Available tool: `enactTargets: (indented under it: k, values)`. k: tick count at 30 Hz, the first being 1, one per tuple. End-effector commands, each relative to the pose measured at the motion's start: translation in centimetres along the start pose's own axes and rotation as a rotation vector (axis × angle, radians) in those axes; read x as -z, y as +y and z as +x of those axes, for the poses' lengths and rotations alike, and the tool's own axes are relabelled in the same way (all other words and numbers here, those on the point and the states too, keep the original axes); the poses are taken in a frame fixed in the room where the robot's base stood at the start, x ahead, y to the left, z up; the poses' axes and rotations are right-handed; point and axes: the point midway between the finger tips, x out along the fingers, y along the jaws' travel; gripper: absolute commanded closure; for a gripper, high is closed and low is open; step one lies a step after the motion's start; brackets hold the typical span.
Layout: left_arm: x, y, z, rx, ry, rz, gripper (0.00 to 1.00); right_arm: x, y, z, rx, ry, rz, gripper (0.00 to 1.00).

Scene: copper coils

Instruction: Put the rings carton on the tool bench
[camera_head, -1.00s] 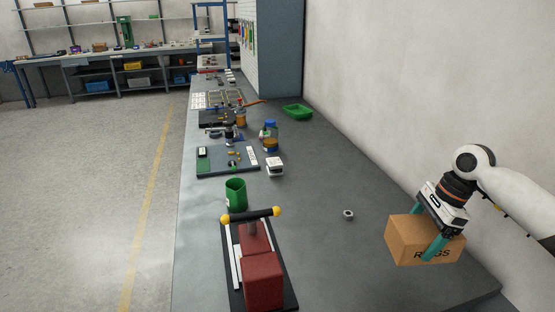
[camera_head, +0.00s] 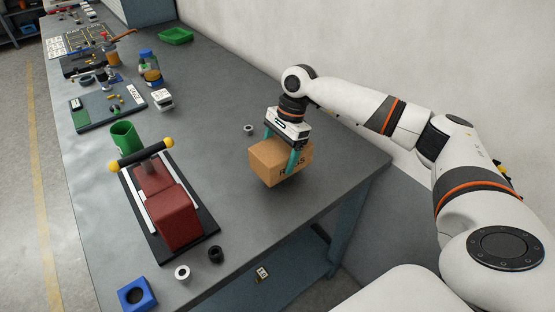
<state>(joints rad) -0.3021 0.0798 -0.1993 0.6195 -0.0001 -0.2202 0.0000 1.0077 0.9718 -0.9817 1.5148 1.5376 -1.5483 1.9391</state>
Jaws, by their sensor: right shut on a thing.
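The rings carton (camera_head: 266,164) is a brown cardboard box with dark lettering, partly covered by a finger. My right gripper (camera_head: 281,152) is shut on it from above, with a teal finger on either side. The carton is over the near right part of the long grey bench (camera_head: 225,185). I cannot tell whether its underside touches the top. My left gripper is not in view.
A red vise (camera_head: 170,205) stands left of the carton, with a green cup (camera_head: 124,139) behind it. A small grey ring (camera_head: 248,129) lies near the carton. A blue block (camera_head: 137,295), a white ring (camera_head: 182,272) and a black ring (camera_head: 216,254) lie at the front. A green tray (camera_head: 176,36) is farther back.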

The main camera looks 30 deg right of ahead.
Motion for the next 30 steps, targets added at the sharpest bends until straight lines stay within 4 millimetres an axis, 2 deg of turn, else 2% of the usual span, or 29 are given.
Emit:
enactTargets:
  k: [3,6,17,18,21,30]
  values:
    - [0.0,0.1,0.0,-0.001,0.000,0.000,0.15,-0.5,0.0,1.9,0.002,0.001,0.001,0.54]
    - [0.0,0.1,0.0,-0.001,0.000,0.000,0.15,-0.8,0.0,2.6,0.000,0.001,0.000,0.54]
    - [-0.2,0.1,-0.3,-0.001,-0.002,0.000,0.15,-0.8,0.0,2.8,0.000,0.002,0.000,0.54]
    - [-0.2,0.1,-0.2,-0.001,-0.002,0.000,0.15,-0.9,0.0,3.0,0.001,0.001,0.000,0.15]
    - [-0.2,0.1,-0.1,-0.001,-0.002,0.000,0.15,-0.9,0.0,3.0,0.001,0.001,0.000,0.00]
    - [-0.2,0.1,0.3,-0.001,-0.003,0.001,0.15,-0.9,0.0,2.9,-0.001,0.000,-0.001,0.00]
